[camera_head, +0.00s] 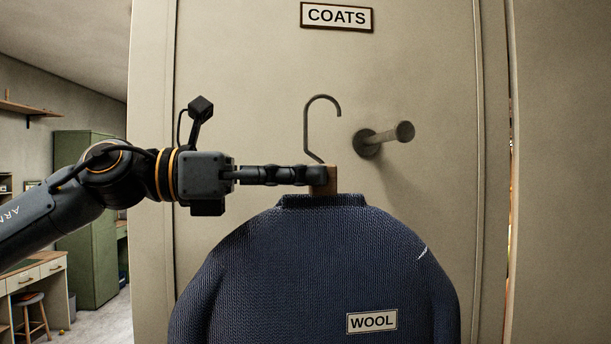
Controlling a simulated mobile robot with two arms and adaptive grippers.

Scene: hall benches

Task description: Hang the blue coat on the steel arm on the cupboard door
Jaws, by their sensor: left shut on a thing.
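The blue coat (300,265) is a dark navy knit with a WOOL label, hanging upright on a hanger with a wooden neck and a grey hook (307,125). My left gripper (318,176) comes in from the left and is shut on the hanger's wooden neck just above the collar. The steel arm (390,136) is a round peg sticking out from the cupboard door (430,60). The hook is to the left of the peg and apart from it, its top higher than the peg. The coat's lower part is cut off by the frame. My right gripper is not in view.
A COATS sign (337,16) is on the door above the hook. A green cabinet (92,215), a desk with drawers (40,270) and a stool (32,315) stand far back at the left. The door around the peg is clear.

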